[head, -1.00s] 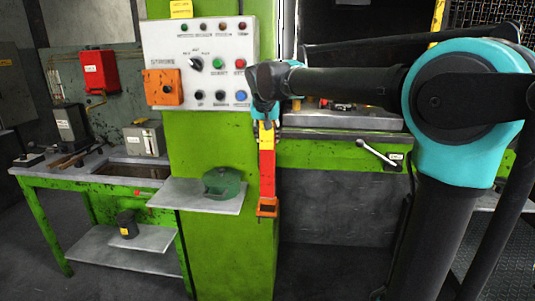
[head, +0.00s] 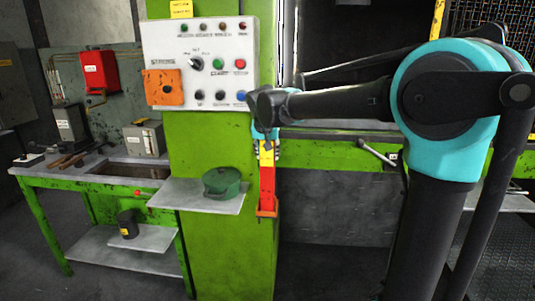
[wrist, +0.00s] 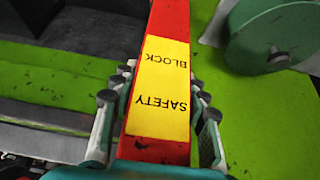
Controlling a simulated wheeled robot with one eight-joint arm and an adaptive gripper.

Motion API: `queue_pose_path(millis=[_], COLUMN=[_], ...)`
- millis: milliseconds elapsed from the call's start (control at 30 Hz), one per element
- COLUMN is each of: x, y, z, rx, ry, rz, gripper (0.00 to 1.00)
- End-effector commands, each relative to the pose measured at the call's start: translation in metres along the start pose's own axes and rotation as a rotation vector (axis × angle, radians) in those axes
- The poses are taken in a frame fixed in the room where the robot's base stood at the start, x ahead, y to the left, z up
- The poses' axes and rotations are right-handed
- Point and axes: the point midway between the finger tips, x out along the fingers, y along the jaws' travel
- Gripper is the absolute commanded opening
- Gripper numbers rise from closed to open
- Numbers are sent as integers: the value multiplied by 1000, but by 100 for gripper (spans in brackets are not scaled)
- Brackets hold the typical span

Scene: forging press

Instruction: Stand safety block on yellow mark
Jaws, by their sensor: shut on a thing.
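The safety block is a long red bar with a yellow label (wrist: 160,85). In the head view the block (head: 267,188) hangs upright against the green press column. Its lower end meets an orange bracket (head: 267,213) on the column; I cannot tell whether it sits inside. My gripper (wrist: 158,118) is shut on the block, one finger on each side of the label. In the head view my gripper (head: 265,134) is at the block's upper part and hides its top. I cannot make out the yellow mark in either view.
A grey shelf (head: 178,195) with a green round pot (head: 222,183) juts out left of the block. A control panel (head: 205,62) is above. The press bed is largely hidden behind my arm. A lever (head: 376,153) sticks out at the press front.

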Motion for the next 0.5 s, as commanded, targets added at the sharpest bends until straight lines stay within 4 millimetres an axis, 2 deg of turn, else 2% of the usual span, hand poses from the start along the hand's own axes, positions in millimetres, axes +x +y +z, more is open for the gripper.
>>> queue_pose_path(millis=[200, 233, 367, 500], x=[3, 3, 3, 3], y=[0, 0, 0, 0], z=[1, 2, 2, 2], rx=[0, 0, 0, 0], ry=[1, 0, 0, 0], rz=[0, 0, 0, 0], gripper=[0, 46, 63, 65])
